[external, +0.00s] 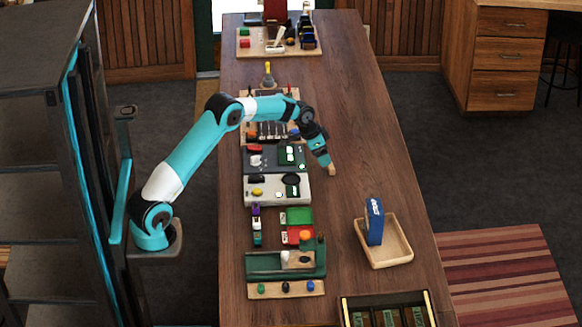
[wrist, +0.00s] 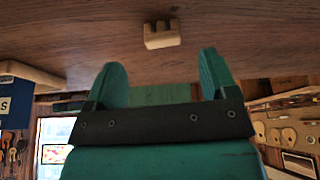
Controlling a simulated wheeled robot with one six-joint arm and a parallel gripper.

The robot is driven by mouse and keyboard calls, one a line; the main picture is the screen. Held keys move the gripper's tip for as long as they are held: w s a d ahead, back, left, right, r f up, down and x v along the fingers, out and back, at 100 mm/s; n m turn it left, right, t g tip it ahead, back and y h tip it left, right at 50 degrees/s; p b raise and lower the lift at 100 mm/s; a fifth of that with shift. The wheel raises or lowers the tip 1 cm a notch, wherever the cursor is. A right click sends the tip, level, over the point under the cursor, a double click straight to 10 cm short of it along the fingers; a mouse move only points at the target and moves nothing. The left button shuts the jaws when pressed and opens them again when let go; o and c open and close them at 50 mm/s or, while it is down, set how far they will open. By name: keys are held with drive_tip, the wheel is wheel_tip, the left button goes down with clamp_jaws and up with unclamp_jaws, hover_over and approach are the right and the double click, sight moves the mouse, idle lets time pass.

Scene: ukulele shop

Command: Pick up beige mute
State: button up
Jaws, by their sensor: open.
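The beige mute (wrist: 162,36) is a small notched block on the bare wood table. In the wrist view it lies beyond my fingertips, roughly midway between them and not touching either. In the external view the mute (external: 332,170) shows as a small beige patch just past the end of my arm. My gripper (wrist: 162,70) has two green fingers spread apart with nothing between them. In the external view my gripper (external: 324,158) points down and to the right, close to the mute; the exact gap is hard to tell.
A wooden tray (external: 405,247) with a blue item (external: 375,220) stands nearer on the right. Left of the mute are a white pedal-like box (external: 265,196), a dark box (external: 262,152) and a green stand (external: 285,264). The table's right side is clear around the mute.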

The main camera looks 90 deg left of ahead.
sight(326, 172)
drive_tip(key=shift+p+x, duration=1.1)
drive_tip(key=shift+x, duration=2.05)
drive_tip(key=shift+a, duration=0.15)
drive_tip(key=c, duration=1)
